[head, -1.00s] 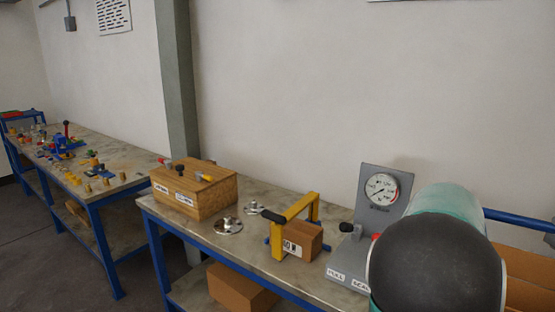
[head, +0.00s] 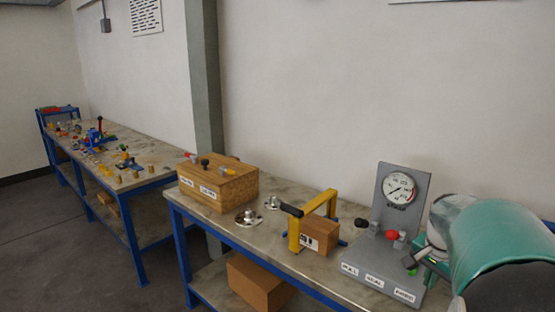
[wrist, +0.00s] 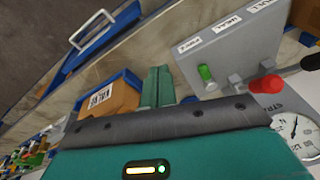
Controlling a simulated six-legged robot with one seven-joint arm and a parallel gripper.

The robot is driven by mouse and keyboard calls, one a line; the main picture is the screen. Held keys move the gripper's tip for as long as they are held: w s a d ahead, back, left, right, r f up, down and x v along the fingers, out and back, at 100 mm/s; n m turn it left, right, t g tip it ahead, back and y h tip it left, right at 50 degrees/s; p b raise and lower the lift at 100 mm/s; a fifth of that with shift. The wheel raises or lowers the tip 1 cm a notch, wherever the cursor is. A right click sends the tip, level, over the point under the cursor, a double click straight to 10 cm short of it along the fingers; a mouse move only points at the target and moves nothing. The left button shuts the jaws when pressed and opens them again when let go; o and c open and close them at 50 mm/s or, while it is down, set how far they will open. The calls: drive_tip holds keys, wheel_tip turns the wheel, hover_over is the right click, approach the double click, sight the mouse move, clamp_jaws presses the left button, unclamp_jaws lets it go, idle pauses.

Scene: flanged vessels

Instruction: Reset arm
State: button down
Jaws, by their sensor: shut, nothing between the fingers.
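My gripper (wrist: 158,85) shows in the wrist view as two teal fingers close together, shut and empty. In the head view my teal and dark arm fills the lower right corner, beside the grey gauge stand (head: 408,215); the fingertips are hard to make out there. The stand has a round white dial (head: 399,188), a red knob (head: 392,235) and a labelled base. In the wrist view the red knob (wrist: 266,86) and a green knob (wrist: 206,73) are to the right of my fingers, apart from them.
Left of the stand are a yellow frame with a dark handle (head: 293,235), a cardboard box (head: 321,235), metal flanges (head: 248,218) and a wooden box (head: 222,188) on the bench. Another bench with small parts (head: 120,160) stands further left. Floor at the left is clear.

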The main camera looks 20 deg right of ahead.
drive_tip(key=a+r+n+t+y, duration=0.1)
drive_tip(key=a+r+n, duration=0.15)
drive_tip(key=a, duration=0.65)
drive_tip(key=a+r+n+t+y, duration=0.1)
drive_tip(key=a+n, duration=0.3)
drive_tip(key=a, duration=0.4)
drive_tip(key=s+a+n+t, duration=0.1)
drive_tip(key=s+a+n, duration=0.3)
drive_tip(key=a, duration=0.4)
drive_tip(key=s+a+n, duration=0.4)
drive_tip(key=s+a, duration=0.1)
drive_tip(key=a, duration=0.2)
drive_tip(key=shift+s+a+t, duration=0.25)
drive_tip(key=shift+a+t, duration=0.1)
drive_tip(key=shift+t, duration=0.05)
drive_tip(key=shift+d, duration=0.1)
